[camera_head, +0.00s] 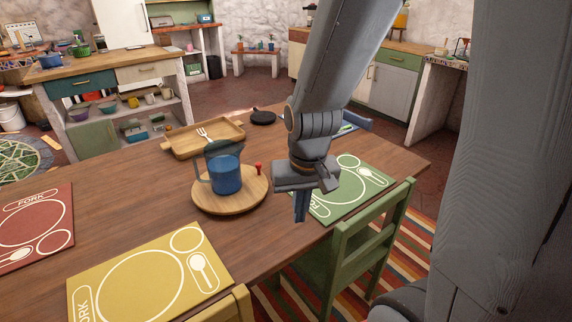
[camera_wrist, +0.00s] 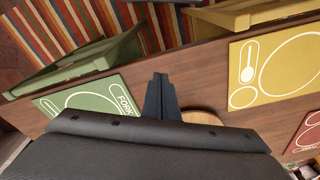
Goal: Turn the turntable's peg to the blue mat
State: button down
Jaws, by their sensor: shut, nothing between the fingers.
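The round wooden turntable (camera_head: 232,202) lies on the table with a blue pitcher (camera_head: 225,177) standing on it. Its red peg (camera_head: 258,168) is at the right-hand rim, towards the green mat (camera_head: 352,190). My gripper (camera_head: 300,212) is shut and empty, pointing down to the right of the turntable, near the green mat's left edge and apart from the peg. In the wrist view the fingers (camera_wrist: 161,95) are together; part of the turntable (camera_wrist: 202,117) shows beside them, and the peg is hidden.
A yellow mat (camera_head: 150,278) and a red mat (camera_head: 38,228) lie to the left. A wooden tray (camera_head: 185,149) with a fork and a dark round item (camera_head: 263,117) are behind the turntable. A green chair (camera_head: 352,240) stands against the near table edge.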

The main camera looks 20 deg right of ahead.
jog(key=w+d+m+t+p, duration=0.2)
jog(key=w+m+t, duration=0.5)
jog(key=w, duration=1.5)
jog(key=m+g+p, duration=0.1)
jog(key=p, duration=0.1)
send_near(265, 180)
jog(key=w+d+f, duration=0.2)
jog(key=w+f, duration=0.1)
jog(key=shift+d, duration=0.2)
jog(key=shift+w+a+r+p, duration=0.25)
jog(key=shift+w+a+p, duration=0.45)
jog(key=shift+w, duration=0.4)
jog(key=shift+w+a, duration=0.45)
jog(key=shift+w, duration=0.1)
